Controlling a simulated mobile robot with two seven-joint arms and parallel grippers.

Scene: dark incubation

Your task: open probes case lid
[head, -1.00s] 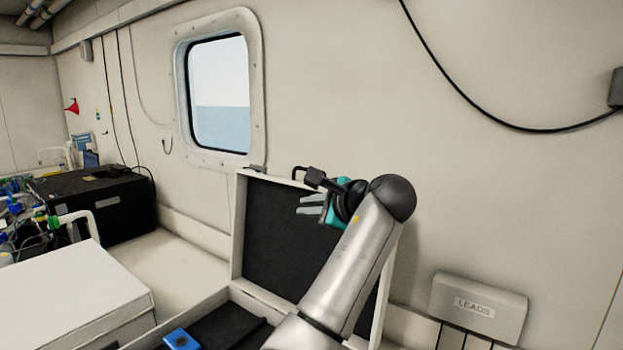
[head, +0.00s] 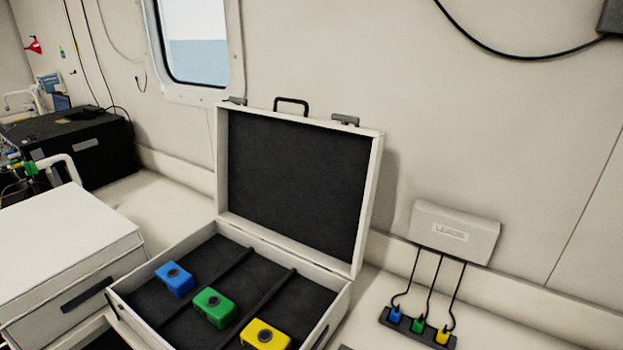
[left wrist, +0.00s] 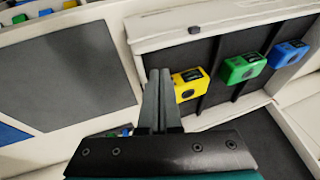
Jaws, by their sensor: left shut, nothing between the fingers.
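The probes case (head: 287,267) stands open on the bench, its lid (head: 300,180) upright with a dark lining, a handle and two latches on its top edge. Inside the case lie a blue probe (head: 174,279), a green probe (head: 214,307) and a yellow probe (head: 265,334), in compartments split by dark dividers. My left gripper (left wrist: 159,72) shows in the left wrist view, shut and empty, with its fingertips beside the yellow probe (left wrist: 190,84) in the picture. I cannot tell how far above the case it is. Neither gripper shows in the head view.
A white box (head: 70,250) stands left of the case. A LEADS box (head: 454,232) on the wall has cables to blue, green and yellow plugs in a dark strip (head: 418,328) at right. A black unit (head: 72,148) stands at the back left.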

